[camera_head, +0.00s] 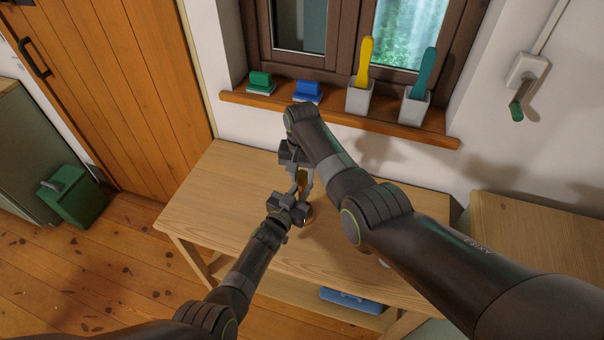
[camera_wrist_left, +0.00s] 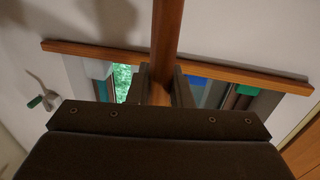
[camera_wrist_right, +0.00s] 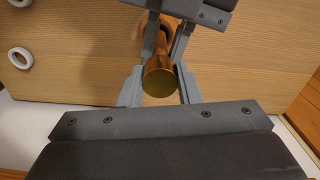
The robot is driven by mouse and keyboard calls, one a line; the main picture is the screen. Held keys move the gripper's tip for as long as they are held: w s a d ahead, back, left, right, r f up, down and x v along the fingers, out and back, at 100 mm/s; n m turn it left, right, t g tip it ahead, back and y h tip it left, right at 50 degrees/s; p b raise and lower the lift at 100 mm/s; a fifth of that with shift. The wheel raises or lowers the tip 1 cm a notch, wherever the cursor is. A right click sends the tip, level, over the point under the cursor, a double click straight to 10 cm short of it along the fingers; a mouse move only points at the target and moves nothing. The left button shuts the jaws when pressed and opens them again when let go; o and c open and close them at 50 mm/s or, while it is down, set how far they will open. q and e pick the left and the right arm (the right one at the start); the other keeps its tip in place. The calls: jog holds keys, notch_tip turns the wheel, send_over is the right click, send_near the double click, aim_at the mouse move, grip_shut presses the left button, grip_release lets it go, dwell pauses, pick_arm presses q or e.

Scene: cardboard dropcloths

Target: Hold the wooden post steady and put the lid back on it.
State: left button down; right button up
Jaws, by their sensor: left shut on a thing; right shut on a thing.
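The wooden post (camera_wrist_left: 167,35) is a reddish-brown upright shaft over the table. My left gripper (camera_head: 292,208) is shut around it low down, and its fingers show either side of the post in the left wrist view (camera_wrist_left: 161,88). My right gripper (camera_head: 301,178) is above the left one, pointing down. In the right wrist view its fingers (camera_wrist_right: 160,88) are shut on a gold, round-topped lid (camera_wrist_right: 160,80), which lines up with the post from above. Whether the lid touches the post is hidden by the fingers.
The wooden table (camera_head: 200,210) has free room at its left. White rings (camera_wrist_right: 20,58) lie on it.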

jog(key=m, duration=0.4)
jog(key=o, duration=1.1)
jog(key=shift+r, duration=2.25)
jog(key=shift+c, duration=0.4)
jog(key=n, duration=0.2)
jog(key=shift+r+n, duration=0.3)
jog(key=shift+r, duration=0.1)
jog(key=n, duration=0.2)
jog(key=r+n, duration=0.1)
jog(key=n, duration=0.1)
jog(key=shift+n, duration=0.4)
jog(key=n, duration=0.2)
jog(key=r+n, duration=0.1)
jog(key=n, duration=0.5)
jog(key=shift+r, duration=0.35)
